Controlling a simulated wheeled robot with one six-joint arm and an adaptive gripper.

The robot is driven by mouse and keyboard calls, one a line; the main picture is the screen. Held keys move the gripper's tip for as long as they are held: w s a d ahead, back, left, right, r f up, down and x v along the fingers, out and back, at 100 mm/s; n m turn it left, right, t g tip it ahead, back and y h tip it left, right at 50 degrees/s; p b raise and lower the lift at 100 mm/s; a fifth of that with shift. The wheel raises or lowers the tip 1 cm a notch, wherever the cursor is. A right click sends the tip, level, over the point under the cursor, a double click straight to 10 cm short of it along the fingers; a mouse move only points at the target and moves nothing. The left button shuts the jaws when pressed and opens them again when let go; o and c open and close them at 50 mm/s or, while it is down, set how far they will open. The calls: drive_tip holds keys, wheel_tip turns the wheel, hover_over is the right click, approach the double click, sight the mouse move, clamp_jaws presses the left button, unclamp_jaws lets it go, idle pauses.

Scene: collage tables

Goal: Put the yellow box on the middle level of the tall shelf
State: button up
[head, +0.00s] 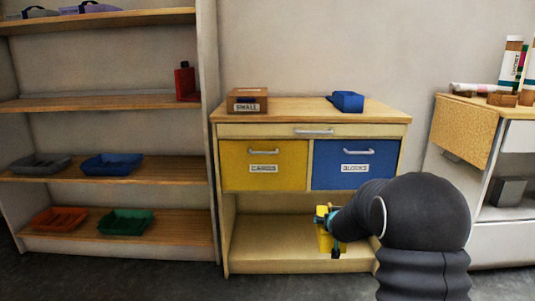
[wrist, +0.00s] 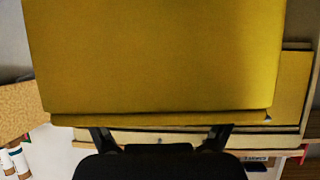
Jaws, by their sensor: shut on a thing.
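My gripper (head: 330,228) is in front of the low cabinet, left of my dark arm. It is shut on the yellow box (wrist: 155,55), which fills most of the upper wrist view; the fingers show at its lower edge. In the head view only a small yellow part of the box (head: 324,241) shows, the rest being hidden by the gripper and arm. The tall shelf (head: 208,130) stands at the left, apart from the gripper. One of its middle boards (head: 120,104) carries a red bottle (head: 185,82) at its right end, with bare board to the left.
Lower boards hold a grey tray (head: 40,164), blue tray (head: 112,164), orange tray (head: 60,219) and green tray (head: 125,222). The cabinet (head: 300,108) has yellow and blue drawers, with a small brown box (head: 247,99) and blue bin (head: 346,101) on top. Another table (head: 462,130) stands right.

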sight(325, 247)
drive_tip(key=s+f, duration=0.1)
drive_tip(key=f, duration=0.1)
drive_tip(key=s+a+f, duration=0.1)
drive_tip(key=f, duration=0.2)
drive_tip(key=s+a+f, duration=0.1)
drive_tip(key=s+f, duration=0.1)
drive_tip(key=f, duration=0.1)
drive_tip(key=shift+s+a+f+p, duration=0.1)
drive_tip(key=shift+p, duration=0.2)
drive_tip(key=s+a+f, duration=0.1)
drive_tip(key=s+f, duration=0.2)
drive_tip(key=s, duration=0.4)
drive_tip(key=s+a+f+n+y, duration=0.1)
drive_tip(key=s+a+f, duration=0.1)
drive_tip(key=s, duration=0.5)
drive_tip(key=shift+s+a+f+p, duration=0.15)
drive_tip(key=shift+s+f+p, duration=0.25)
drive_tip(key=shift+f, duration=0.2)
